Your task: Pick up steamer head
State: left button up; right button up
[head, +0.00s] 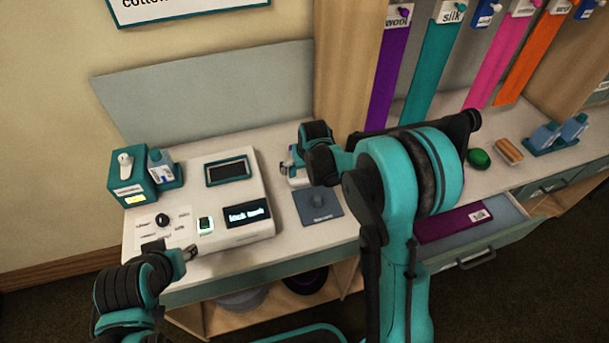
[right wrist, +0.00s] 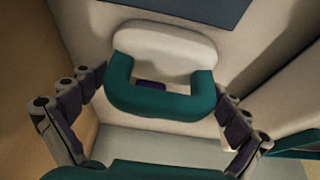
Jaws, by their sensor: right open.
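The steamer head (right wrist: 165,45) shows in the right wrist view as a pale rounded plate with a teal loop handle. My right gripper (right wrist: 160,92) is open, with one finger on each side of the handle and visible gaps to it. Nothing is held between the fingers. In the head view my right gripper (head: 297,163) is over the counter, right of the white console, and my arm hides much of that spot. My left gripper (head: 189,253) is low at the counter's front left; its jaws are too small to read.
The white console (head: 250,195) with a lit display fills the counter's left part. A dark blue square pad (head: 318,206) lies in front of the right gripper. Teal bottle holders (head: 130,190) stand at left. An open drawer (head: 490,250), a green round object (head: 479,158) and a brush (head: 508,151) are at right.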

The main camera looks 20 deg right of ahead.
jog(key=c, duration=1.6)
